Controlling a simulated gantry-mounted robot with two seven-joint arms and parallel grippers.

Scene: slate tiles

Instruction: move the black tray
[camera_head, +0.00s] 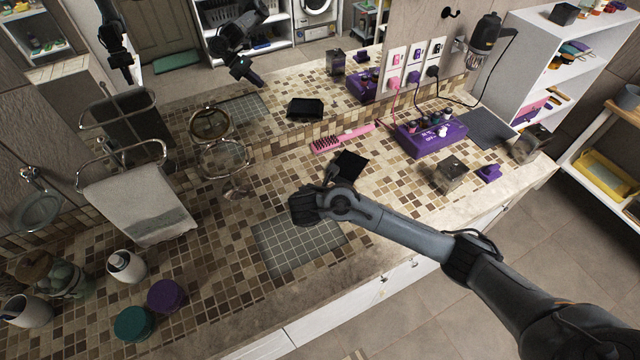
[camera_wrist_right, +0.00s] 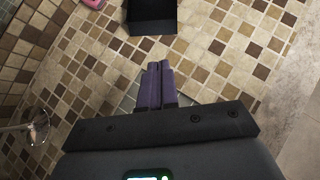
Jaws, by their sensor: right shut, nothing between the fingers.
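The black tray (camera_head: 349,164) lies on the tiled counter, just beyond and to the right of my right gripper (camera_head: 305,207) in the head view. In the right wrist view the tray (camera_wrist_right: 152,24) is at the top edge, partly cut off, ahead of the purple fingertips. My right gripper (camera_wrist_right: 156,88) is shut and empty, apart from the tray, with a small gap of counter showing between them. In the head view its arm partly covers the tray's near edge. My left gripper is not directly in view.
A grey gridded mat (camera_head: 290,250) lies below my right arm. A round mirror stand (camera_head: 225,160) is left. The wall mirror behind reflects the counter.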

